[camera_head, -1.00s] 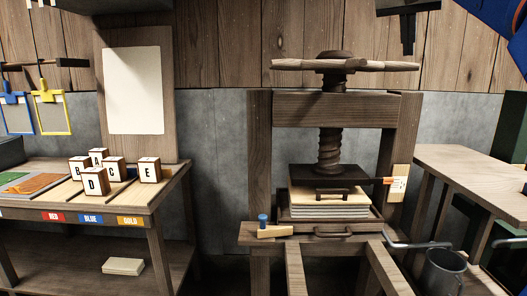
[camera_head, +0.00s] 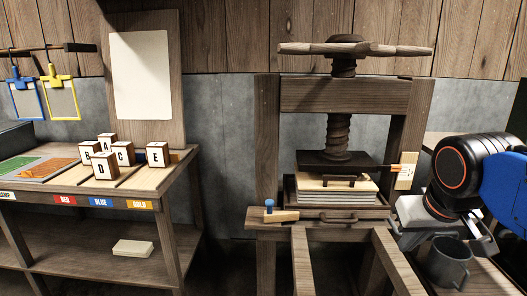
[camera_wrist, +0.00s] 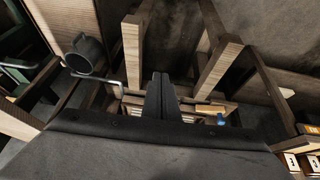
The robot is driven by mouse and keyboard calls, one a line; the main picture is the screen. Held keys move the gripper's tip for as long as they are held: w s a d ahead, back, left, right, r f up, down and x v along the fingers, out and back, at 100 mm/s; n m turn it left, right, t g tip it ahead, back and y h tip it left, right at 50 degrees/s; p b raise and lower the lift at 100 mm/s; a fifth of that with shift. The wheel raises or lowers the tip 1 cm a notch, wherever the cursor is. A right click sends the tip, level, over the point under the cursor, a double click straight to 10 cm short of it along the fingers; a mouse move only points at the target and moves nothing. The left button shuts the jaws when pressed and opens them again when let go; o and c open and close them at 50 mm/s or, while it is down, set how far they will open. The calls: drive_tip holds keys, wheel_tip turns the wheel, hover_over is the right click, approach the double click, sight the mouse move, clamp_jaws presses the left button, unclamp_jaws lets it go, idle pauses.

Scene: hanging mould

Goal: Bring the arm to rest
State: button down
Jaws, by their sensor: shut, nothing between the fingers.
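My gripper shows in the wrist view (camera_wrist: 160,85) with its two dark fingers together and nothing between them. It points down over the front of the wooden press (camera_head: 265,130), whose frame beams show on both sides of the fingers. In the head view my arm is folded low at the right, with a black joint and a blue link in front of the right-hand bench. The fingertips cannot be made out clearly there. A blue-framed mould (camera_head: 24,98) and a yellow-framed mould (camera_head: 62,98) hang from a rail at the far left, apart from my arm.
A grey mug (camera_head: 447,262) stands at the lower right, close to my arm; it also shows in the wrist view (camera_wrist: 87,56). Several letter blocks (camera_head: 106,166) stand on the left bench (camera_head: 180,180).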

drive_tip(key=s+a+f, duration=0.1)
drive_tip(key=s+f, duration=0.5)
drive_tip(key=f, duration=0.5)
drive_tip(key=shift+s+a+f+n+y, duration=0.2)
drive_tip(key=shift+s+a+n+y, duration=0.1)
drive_tip(key=shift+y, duration=0.1)
